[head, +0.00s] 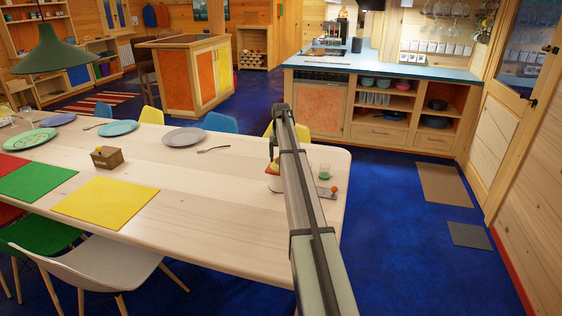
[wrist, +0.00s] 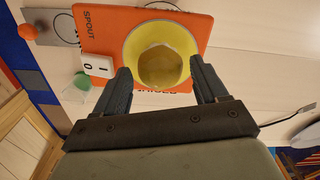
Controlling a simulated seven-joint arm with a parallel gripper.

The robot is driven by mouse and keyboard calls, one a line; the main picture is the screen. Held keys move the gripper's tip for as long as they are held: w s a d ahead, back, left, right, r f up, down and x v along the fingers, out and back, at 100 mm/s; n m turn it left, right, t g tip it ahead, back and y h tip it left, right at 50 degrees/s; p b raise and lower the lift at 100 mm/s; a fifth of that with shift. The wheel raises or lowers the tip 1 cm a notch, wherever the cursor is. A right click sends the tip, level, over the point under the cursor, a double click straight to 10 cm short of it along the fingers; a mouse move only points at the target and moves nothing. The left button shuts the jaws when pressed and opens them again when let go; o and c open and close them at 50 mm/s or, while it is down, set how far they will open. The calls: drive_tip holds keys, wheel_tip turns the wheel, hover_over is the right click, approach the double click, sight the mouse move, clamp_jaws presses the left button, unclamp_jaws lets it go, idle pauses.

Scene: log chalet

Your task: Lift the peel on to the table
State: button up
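My gripper (wrist: 160,70) is open in the wrist view, its two dark fingers apart on either side of the lower part of a yellow, round, hollow thing (wrist: 133,48) with a darker yellow inside. I cannot tell whether the fingers touch it. I cannot tell for sure whether this is the peel. It sits over an orange board (wrist: 190,30) lettered "SPOUT", with other lettering partly hidden by the gripper. In the head view my arm covers most of this spot, at the right end of the pale wooden table (head: 230,225).
A white switch block (wrist: 97,64) is beside the left finger. A fork (head: 213,149), plates (head: 184,137), a small brown box (head: 107,157) and a yellow mat (head: 105,203) lie farther left.

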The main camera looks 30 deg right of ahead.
drive_tip(key=c, duration=0.8)
